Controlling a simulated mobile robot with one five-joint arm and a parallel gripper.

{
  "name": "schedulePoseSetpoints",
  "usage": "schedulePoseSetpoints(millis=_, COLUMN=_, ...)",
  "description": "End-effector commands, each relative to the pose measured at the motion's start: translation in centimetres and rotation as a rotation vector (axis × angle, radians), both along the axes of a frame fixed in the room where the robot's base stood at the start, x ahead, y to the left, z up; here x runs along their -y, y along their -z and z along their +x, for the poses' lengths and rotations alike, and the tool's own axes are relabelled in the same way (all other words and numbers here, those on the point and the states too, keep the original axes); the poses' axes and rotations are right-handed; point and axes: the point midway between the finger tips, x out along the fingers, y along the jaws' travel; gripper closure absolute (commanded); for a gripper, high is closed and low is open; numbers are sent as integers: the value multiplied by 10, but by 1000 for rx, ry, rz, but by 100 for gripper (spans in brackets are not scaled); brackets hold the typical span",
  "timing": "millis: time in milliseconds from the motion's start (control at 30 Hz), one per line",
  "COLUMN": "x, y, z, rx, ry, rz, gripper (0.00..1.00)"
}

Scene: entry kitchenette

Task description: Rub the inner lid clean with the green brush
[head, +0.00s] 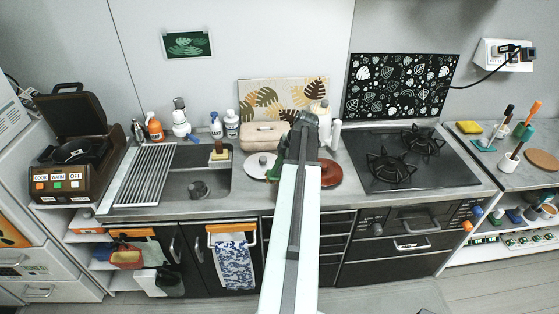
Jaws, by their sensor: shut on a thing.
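My gripper (304,120) is over the counter at the back, between the sink and the stove, seen from behind along my arm. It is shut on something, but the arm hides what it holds. A brown cooker (62,175) with COOK, WARM and OFF buttons stands at the far left. Its dark lid (72,112) is raised, and a black round part shows in its opening. I cannot tell which piece is the inner lid. A grey-white round lid (260,163) lies left of my arm. A green piece (525,133), possibly a brush, stands among handles at the right.
A sink (200,185) with a drying rack (147,175) lies left of my arm. A reddish-brown round lid (331,173) lies just right of it. A black two-burner stove (405,160) is further right. Bottles and a beige case (264,135) line the back wall.

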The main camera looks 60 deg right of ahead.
Motion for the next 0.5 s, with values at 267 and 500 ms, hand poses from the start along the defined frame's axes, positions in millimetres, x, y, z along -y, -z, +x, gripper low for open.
schedulePoseSetpoints(millis=267, x=-5, y=0, z=-6, rx=0, ry=0, rz=0, gripper=100)
schedulePoseSetpoints(millis=500, x=-5, y=-11, z=-6, rx=1, ry=0, rz=-1, gripper=100)
